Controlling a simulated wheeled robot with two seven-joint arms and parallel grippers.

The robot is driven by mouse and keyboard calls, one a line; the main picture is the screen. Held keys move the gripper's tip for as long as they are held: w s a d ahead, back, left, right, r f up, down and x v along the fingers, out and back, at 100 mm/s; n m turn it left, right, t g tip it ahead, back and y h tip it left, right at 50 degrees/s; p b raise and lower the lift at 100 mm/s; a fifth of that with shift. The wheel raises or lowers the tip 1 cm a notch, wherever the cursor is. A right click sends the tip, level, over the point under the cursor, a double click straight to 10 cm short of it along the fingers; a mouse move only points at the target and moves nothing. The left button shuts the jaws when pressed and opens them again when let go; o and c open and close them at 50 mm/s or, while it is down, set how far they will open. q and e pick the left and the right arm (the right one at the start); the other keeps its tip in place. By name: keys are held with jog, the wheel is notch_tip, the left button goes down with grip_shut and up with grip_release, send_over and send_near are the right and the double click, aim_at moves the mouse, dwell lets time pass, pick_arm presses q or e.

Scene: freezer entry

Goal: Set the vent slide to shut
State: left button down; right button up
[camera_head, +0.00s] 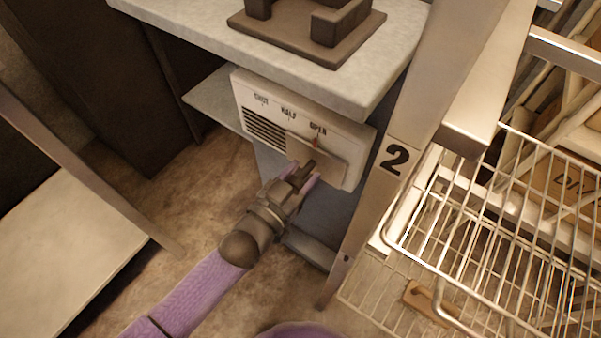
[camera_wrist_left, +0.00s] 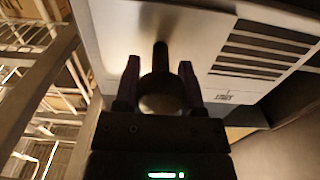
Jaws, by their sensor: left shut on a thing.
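The vent (camera_head: 262,99) is a white panel under the grey counter, marked SHUT, HALF and OPEN from left to right. Its slide plate (camera_head: 325,155) sits at the right, with the small red pointer (camera_head: 316,142) under OPEN. Dark slats (camera_head: 264,129) lie uncovered at the left; they also show in the left wrist view (camera_wrist_left: 262,52). My left gripper (camera_head: 304,175) is at the slide plate, shut on its dark knob (camera_wrist_left: 160,60), which stands between the two fingers in the left wrist view. My right gripper is not in view.
A grey counter (camera_head: 300,55) with a dark brown stand (camera_head: 307,43) overhangs the vent. A metal post (camera_head: 393,160) marked 2 and wire shelves (camera_head: 500,230) stand close on the right. Open floor (camera_head: 190,185) lies to the left.

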pick_arm(q)
jog(key=w+a+b, duration=0.1)
jog(key=w+a, duration=0.1)
jog(key=a, duration=0.1)
jog(key=w+a+b, duration=0.1)
jog(key=w+a, duration=0.1)
jog(key=a, duration=0.1)
jog(key=w+a+b, duration=0.1)
jog(key=w+a, duration=0.2)
jog(key=shift+a+f, duration=0.2)
jog(key=shift+a, duration=0.1)
jog(key=shift+w+a+r, duration=0.15)
jog(key=shift+a+r, duration=0.05)
jog(key=shift+a, duration=0.05)
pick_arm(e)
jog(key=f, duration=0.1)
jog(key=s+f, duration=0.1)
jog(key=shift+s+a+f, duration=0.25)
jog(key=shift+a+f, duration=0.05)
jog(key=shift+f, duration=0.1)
pick_arm(q)
jog(key=c, duration=0.5)
grip_release()
jog(key=shift+c, duration=0.2)
jog(key=o, duration=0.4)
jog(key=shift+c, duration=0.2)
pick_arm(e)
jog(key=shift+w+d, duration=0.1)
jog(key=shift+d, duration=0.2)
